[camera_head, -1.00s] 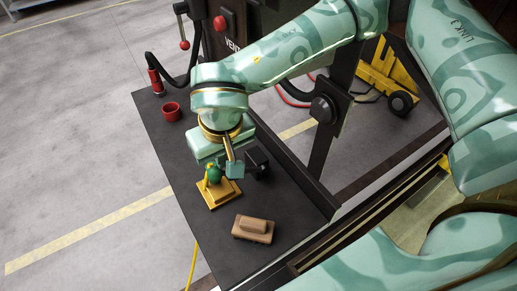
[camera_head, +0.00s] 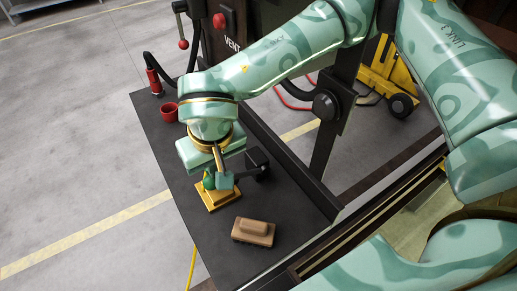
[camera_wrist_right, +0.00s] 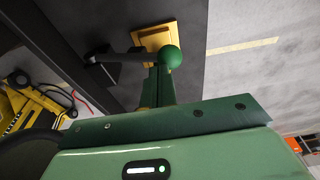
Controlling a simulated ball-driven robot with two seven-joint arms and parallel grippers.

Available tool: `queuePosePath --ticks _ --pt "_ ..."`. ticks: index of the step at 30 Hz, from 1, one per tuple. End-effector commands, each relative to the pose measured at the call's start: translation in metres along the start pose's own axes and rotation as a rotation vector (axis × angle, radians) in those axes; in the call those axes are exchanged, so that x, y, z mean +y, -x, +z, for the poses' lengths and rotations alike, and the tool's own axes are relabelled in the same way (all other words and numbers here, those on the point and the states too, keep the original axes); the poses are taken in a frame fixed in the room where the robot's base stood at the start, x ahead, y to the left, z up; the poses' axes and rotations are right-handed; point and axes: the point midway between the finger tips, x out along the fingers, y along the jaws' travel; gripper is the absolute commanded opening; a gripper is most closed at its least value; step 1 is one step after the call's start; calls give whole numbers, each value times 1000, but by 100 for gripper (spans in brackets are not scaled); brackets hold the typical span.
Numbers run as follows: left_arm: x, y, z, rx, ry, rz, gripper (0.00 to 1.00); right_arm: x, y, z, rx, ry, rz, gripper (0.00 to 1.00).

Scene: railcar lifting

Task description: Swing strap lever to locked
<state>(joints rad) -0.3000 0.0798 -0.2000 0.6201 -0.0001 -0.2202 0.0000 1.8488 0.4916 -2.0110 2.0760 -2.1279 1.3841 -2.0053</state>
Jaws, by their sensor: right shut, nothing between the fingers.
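A dark lever bar (camera_wrist_right: 126,57) runs from a black block (camera_wrist_right: 103,73) to a green ball knob (camera_wrist_right: 169,57) in the right wrist view. The green knob (camera_head: 209,182) also shows in the head view, over a yellow plate (camera_head: 219,202); the black block (camera_head: 258,165) stands to its right. My right gripper (camera_head: 224,182) is shut and empty, right beside the knob. In the wrist view its fingers (camera_wrist_right: 160,82) end close to the knob; I cannot tell whether they touch it. The strap itself is not clear to see. My left gripper is not in view.
A brown block (camera_head: 253,231) lies on the dark bench (camera_head: 207,238) in front of the yellow plate. A red cup (camera_head: 169,112) and a red-handled tool (camera_head: 154,81) are at the bench's far end. A post (camera_head: 330,130) stands behind the right edge.

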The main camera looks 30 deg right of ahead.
Motion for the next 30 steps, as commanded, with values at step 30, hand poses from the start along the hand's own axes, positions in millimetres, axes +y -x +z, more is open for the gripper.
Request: queuePosePath --ticks 30 --pt "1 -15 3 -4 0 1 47 -11 -14 3 1 0 0 0"
